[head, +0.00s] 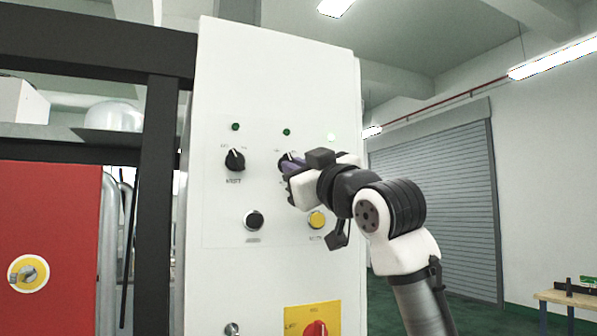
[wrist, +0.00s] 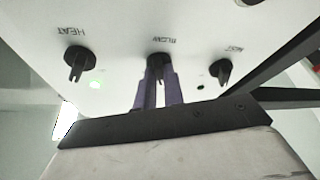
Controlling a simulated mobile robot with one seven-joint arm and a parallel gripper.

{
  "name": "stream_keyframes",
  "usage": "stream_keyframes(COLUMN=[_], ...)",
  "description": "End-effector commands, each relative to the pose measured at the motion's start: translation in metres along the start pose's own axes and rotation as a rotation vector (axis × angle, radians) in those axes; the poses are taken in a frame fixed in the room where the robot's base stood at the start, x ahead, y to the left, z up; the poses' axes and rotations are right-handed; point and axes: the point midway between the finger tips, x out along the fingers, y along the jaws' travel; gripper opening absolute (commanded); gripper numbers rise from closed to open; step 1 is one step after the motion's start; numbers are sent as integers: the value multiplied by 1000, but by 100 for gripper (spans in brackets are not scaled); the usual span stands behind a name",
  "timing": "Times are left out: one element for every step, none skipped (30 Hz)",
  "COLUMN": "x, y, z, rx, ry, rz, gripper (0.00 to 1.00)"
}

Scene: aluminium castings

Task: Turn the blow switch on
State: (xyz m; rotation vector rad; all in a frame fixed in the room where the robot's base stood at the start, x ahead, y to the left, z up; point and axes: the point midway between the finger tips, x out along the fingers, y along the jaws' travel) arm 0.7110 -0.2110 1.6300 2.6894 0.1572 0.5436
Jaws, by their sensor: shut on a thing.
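The blow switch (wrist: 158,65) is a black rotary knob under the label "BLOW", in the middle of a row of three in the wrist view. In the head view the blow switch (head: 284,158) is partly hidden by my gripper (head: 288,170). My gripper (wrist: 159,88) has purple fingers, one on each side of the knob, and is shut on it. In the wrist view, which shows the panel upside down, the knob's grip ridge points along the fingers.
The white panel (head: 270,80) carries a left knob (head: 235,160), a black button (head: 253,220), a yellow button (head: 317,219) and a red switch on a yellow plate (head: 316,327). The heat knob (wrist: 79,62) and another knob (wrist: 222,72) flank my fingers closely.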

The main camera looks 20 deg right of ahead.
Motion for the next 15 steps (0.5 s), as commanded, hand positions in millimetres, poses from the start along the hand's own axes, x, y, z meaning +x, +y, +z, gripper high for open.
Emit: stream_keyframes(x=[0,0,0,0,0,0,0,0,0,1,0,1,1,1,1], y=[-2,-3,-3,-4,-4,-4,-5,-5,-5,-6,-6,-6,-6,-7,-7], z=[1,1,1,1,1,0,0,0,0,-1,-1,-1,-2,-2,-2], rx=[29,51,80,104,128,162,188,215,250,277,303,338,365,392,427], ry=[6,6,7,7,7,8,7,7,8,7,8,7,7,7,7], rz=[12,19,32,41,52,65,76,86,101,111,123,137,148,158,173], gripper=[0,0,0,0,0,0,0,0,0,0,0,0,0,0,0])
